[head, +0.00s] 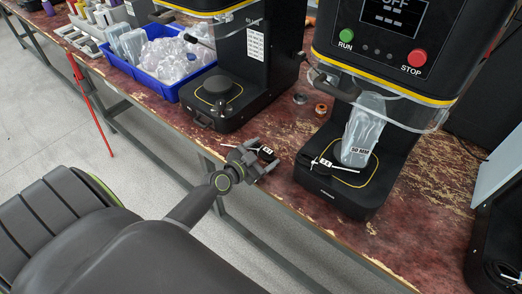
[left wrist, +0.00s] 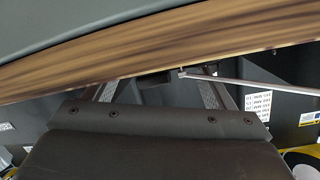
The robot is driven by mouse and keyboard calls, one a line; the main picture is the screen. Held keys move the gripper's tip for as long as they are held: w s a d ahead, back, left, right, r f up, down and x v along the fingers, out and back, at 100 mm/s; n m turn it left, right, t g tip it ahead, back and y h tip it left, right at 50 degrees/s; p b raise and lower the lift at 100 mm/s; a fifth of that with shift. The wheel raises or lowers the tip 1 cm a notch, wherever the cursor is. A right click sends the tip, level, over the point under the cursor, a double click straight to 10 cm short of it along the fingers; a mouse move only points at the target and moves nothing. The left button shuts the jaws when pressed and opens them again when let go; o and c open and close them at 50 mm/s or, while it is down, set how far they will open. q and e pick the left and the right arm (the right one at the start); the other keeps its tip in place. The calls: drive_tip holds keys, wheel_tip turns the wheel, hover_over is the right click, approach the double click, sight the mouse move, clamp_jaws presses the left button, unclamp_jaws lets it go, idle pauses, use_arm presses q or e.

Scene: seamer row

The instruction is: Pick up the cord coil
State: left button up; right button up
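My right gripper is not in view.
Another seamer (head: 225,95) stands to the left, beside a blue bin (head: 150,78) of clear plastic items. A copper-coloured ring (head: 321,110) lies between the machines.

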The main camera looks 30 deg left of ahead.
use_arm(q)
drive_tip(key=shift+s, duration=0.1)
drive_tip(key=c, duration=0.9)
